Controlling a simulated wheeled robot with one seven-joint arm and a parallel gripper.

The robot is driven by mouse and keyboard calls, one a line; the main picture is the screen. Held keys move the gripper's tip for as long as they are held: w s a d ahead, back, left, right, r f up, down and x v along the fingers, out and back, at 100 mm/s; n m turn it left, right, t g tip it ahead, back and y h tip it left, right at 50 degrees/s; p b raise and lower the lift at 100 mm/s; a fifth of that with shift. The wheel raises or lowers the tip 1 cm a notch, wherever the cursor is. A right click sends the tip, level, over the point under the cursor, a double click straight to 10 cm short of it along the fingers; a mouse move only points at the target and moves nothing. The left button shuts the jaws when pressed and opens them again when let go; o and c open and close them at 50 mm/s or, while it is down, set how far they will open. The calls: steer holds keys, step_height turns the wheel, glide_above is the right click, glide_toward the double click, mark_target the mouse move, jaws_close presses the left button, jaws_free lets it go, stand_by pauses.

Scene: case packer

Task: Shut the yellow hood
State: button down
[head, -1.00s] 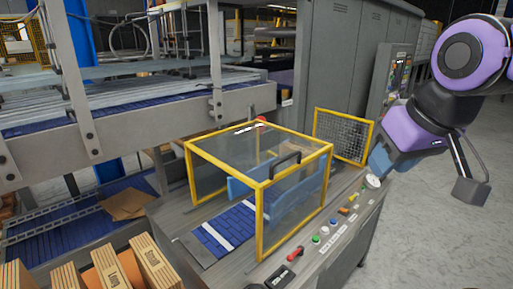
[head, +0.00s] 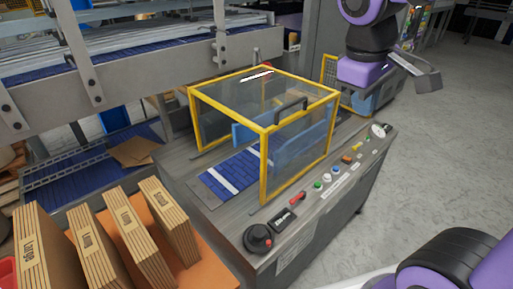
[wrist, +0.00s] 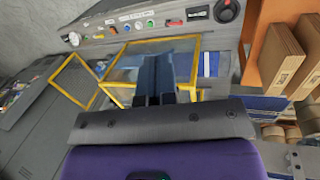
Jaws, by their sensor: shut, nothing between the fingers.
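The yellow hood (head: 262,165) is a box of yellow bars with clear panels. It stands over the blue conveyor strip (head: 232,172) on the grey machine deck. A black handle (head: 291,109) sits on its top near edge. My gripper (head: 371,100) is beyond the hood's right end, with its fingertips not clear in the head view. In the wrist view my gripper (wrist: 156,62) has its blue-grey fingers together and empty. They point toward the hood (wrist: 197,70) and cover part of it. I cannot tell whether they touch it.
A row of buttons (head: 335,170) and a black knob (head: 258,238) line the deck's near edge. A yellow-framed mesh panel (head: 328,70) stands behind my gripper. Cartons (head: 170,220) stand on an orange surface at lower left. The floor at right (head: 440,150) is clear.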

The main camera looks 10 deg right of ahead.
steer(key=w+a+f+n+h, duration=0.8)
steer(key=w+a+f+n, duration=0.15)
steer(key=w+a, duration=0.2)
steer(key=w+a+f+n+t+h, duration=0.3)
steer(key=w+a+f+n+h, duration=0.1)
steer(key=a+f, duration=0.3)
steer(key=n+t, duration=0.5)
steer(key=n, duration=0.1)
glide_toward(262, 146)
steer(key=shift+m+h, duration=0.25)
steer(key=shift+h, duration=0.15)
steer(key=x, duration=0.7)
steer(key=shift+w+d+f, duration=0.2)
steer(key=shift+w+f, duration=0.05)
steer(key=x, duration=5.2)
steer(key=shift+r, duration=0.2)
